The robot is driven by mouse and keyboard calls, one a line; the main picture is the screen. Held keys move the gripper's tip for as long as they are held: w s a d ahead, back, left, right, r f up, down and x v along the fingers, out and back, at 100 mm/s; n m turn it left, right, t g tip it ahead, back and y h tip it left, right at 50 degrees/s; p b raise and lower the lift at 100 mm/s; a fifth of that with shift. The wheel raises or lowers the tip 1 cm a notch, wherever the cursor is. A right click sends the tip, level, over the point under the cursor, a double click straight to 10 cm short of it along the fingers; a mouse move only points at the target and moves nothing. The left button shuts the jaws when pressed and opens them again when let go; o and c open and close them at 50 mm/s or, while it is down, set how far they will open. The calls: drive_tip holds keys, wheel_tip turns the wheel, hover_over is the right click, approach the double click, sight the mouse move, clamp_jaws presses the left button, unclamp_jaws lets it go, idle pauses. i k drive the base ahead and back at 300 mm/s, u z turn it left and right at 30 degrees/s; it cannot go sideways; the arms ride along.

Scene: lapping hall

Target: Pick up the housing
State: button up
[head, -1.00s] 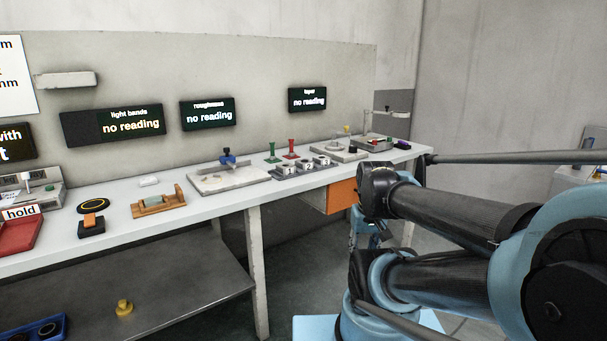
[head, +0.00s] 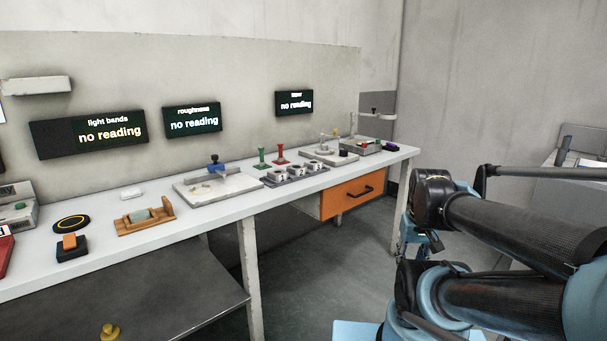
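I cannot tell for sure which thing is the housing. Small parts stand on the long white bench in the head view: a pale green cylinder in a wooden cradle (head: 146,219), a blue piece (head: 215,164) on a pale plate, and several small grey numbered blocks (head: 300,173). My gripper (head: 430,243) shows only as a small dark part below my folded arm, at the right and in front of the bench. It is apart from all the bench things. Its fingers are too small and hidden to read.
The white bench (head: 215,212) runs along the wall, with an orange drawer (head: 346,197) under its right part. A lower grey shelf (head: 130,305) with a yellow knob (head: 109,332) is at the front left. Another bench stands far right. Open floor lies between.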

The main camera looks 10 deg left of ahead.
sight(297, 171)
drive_tip(key=z, duration=0.05)
drive_tip(key=i, duration=0.85)
